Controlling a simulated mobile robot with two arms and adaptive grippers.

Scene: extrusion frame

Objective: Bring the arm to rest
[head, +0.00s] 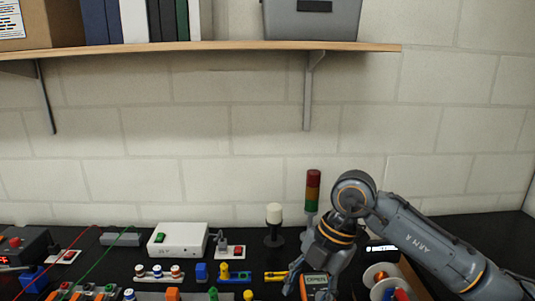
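My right arm (425,245) comes in from the right and bends down at the wrist over the dark bench. Its gripper (311,284) points down near the front of the view, with its fingers spread apart. A small meter with a lit display (316,282) shows between and below the fingers. Whether the fingers touch it cannot be told, and its lower part is cut off by the picture's edge. My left gripper is not in view.
A signal tower (313,190) and a white-topped beacon (274,220) stand behind the gripper. A white box (178,240), small connectors and spools (378,275) lie around it. A wooden shelf (220,46) with binders hangs above. The wall between is clear.

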